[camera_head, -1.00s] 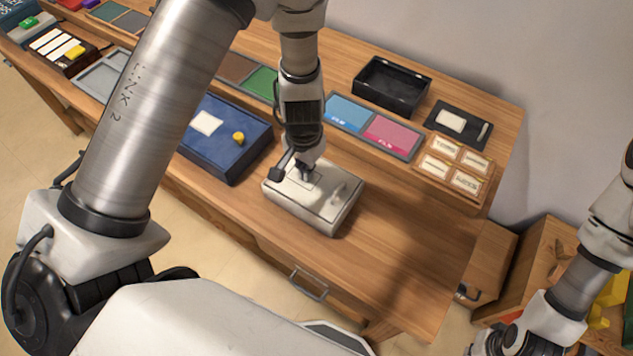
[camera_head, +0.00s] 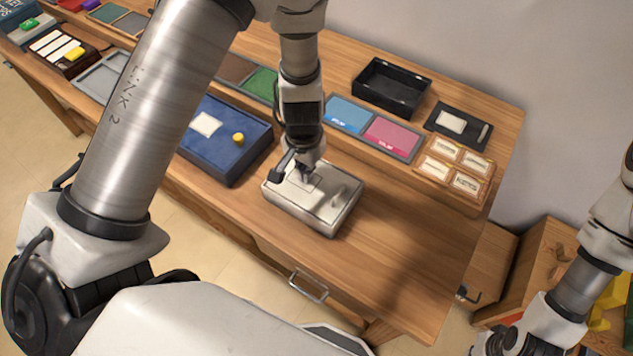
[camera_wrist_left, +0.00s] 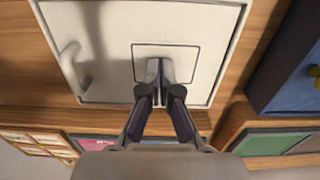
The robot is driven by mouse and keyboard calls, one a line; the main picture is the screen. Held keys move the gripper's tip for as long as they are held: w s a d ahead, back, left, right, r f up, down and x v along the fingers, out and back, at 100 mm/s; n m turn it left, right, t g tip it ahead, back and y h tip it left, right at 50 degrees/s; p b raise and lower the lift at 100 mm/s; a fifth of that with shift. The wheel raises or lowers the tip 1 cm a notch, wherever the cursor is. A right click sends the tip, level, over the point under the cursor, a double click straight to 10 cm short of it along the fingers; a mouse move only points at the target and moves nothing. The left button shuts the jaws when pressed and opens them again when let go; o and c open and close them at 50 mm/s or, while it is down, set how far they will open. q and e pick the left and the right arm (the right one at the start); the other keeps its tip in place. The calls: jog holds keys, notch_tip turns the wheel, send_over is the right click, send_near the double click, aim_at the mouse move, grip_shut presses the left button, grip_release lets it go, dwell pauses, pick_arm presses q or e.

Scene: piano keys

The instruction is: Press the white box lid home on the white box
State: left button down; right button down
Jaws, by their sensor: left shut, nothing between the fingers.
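The white box (camera_head: 300,217) stands on the wooden table near its front edge, just below the middle of the head view. The white box lid (camera_head: 324,209) lies on top of it, with a small handle toward its right side and a thin square outline on its surface. My left gripper (camera_head: 306,174) is shut and empty, pointing down at the lid. In the left wrist view its fingertips (camera_wrist_left: 160,72) are together over the outlined square on the lid (camera_wrist_left: 112,75), seemingly touching it. My right arm shows at the right edge, but its gripper is out of view.
A blue tray (camera_head: 222,168) with a white card and a yellow knob lies left of the box. A black open tray (camera_head: 391,88), blue and pink panels and a labelled card rack (camera_head: 446,186) lie behind. Table right of the box is clear.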

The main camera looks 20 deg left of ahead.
notch_tip(320, 180, up, 6)
jog(key=p, duration=0.6)
jog(key=shift+r, duration=0.1)
jog(key=shift+s, duration=0.1)
dwell(0.3)
